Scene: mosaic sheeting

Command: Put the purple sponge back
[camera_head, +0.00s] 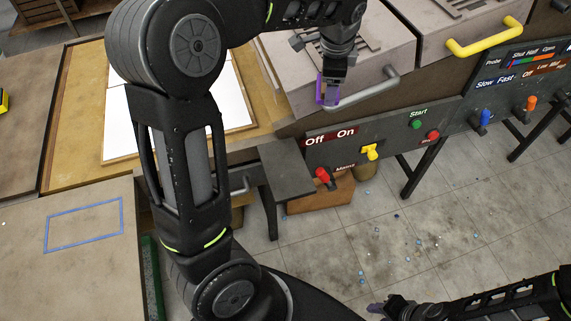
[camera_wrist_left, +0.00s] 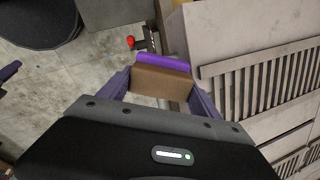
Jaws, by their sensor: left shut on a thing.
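The purple sponge (camera_wrist_left: 162,82) shows in the left wrist view as a block with a brown face and a purple strip along its far edge. My left gripper (camera_wrist_left: 160,90) is shut on it, one purple finger on each side. In the head view, my left gripper (camera_head: 328,92) hangs in the air by the front of the grey machine, above the Off/On panel; the sponge is hard to tell from the purple fingers there. My right gripper (camera_head: 378,308) is low at the bottom right, over the floor; its finger gap is not clear.
A blue-outlined rectangle (camera_head: 84,224) marks the bench at left, with nothing on it. A grey machine lid (camera_head: 345,65) with a handle (camera_head: 370,88) stands close to my left gripper. A control panel (camera_head: 390,140) has coloured knobs. White sheets (camera_head: 232,100) lie in a wooden frame.

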